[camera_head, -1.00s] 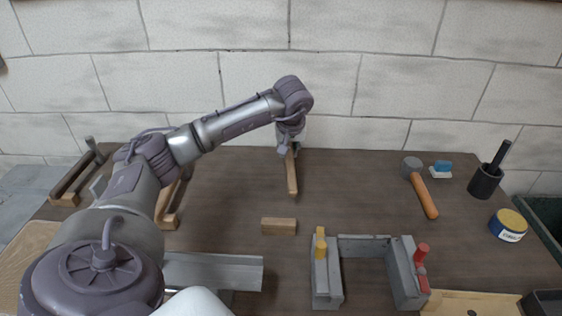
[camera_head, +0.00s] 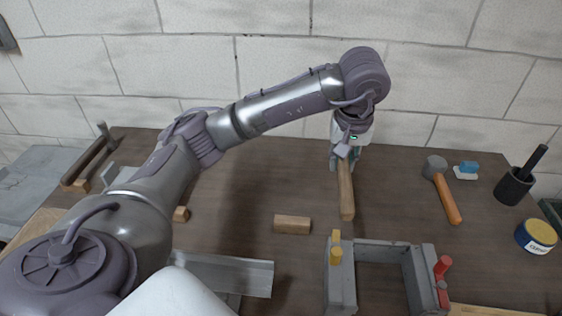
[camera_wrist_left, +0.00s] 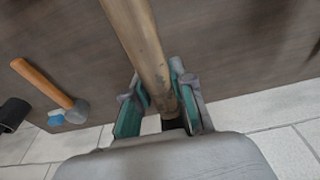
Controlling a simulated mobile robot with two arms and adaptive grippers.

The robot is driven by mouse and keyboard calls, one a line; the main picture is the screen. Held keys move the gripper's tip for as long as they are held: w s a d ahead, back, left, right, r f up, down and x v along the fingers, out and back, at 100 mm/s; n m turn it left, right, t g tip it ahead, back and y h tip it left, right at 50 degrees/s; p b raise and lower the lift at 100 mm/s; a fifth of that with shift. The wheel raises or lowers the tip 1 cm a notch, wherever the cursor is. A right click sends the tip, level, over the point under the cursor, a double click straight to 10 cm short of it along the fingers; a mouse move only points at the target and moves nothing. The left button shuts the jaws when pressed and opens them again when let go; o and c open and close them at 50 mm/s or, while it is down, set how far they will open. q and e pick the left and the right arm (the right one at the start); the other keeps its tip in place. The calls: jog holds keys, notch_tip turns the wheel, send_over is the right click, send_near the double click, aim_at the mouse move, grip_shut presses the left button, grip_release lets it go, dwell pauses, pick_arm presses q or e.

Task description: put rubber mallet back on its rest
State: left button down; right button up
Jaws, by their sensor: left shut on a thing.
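My left gripper (camera_head: 346,158) is shut around a long pale wooden handle, which also shows between the green-lined fingers of the left gripper in the left wrist view (camera_wrist_left: 160,110). The handle (camera_head: 346,195) points toward the front of the bench. The far end of the held tool is hidden by the gripper, so I cannot tell its head. Another tool, with a grey cylindrical head and orange handle (camera_head: 447,198), lies on the bench at the right. A wooden piece (camera_head: 181,214), perhaps part of a rest, is mostly hidden behind my left arm. My right gripper is not in view.
A wooden block (camera_head: 292,224) lies mid-bench. A grey U-shaped frame (camera_head: 341,290) with yellow and red clamps stands in front. A dark tool rests on wooden supports (camera_head: 82,186) at far left.

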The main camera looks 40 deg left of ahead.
pick_arm(q)
jog(key=a+f+p, duration=0.1)
jog(key=a+f, duration=0.1)
jog(key=a, duration=0.1)
jog(key=a+f+p, duration=0.1)
jog(key=a+f, duration=0.1)
jog(key=a, duration=0.2)
jog(key=s+a+f, duration=0.1)
jog(key=a+f, duration=0.1)
jog(key=a, duration=0.1)
jog(key=shift+a+f+p, duration=0.2)
jog(key=shift+a+p, duration=0.2)
notch_tip(320, 180, down, 4)
jog(key=shift+r+p, duration=0.1)
jog(key=shift+p, duration=0.65)
jog(key=shift+w, duration=0.1)
jog(key=shift+f, duration=0.25)
jog(key=c, duration=1)
grip_release()
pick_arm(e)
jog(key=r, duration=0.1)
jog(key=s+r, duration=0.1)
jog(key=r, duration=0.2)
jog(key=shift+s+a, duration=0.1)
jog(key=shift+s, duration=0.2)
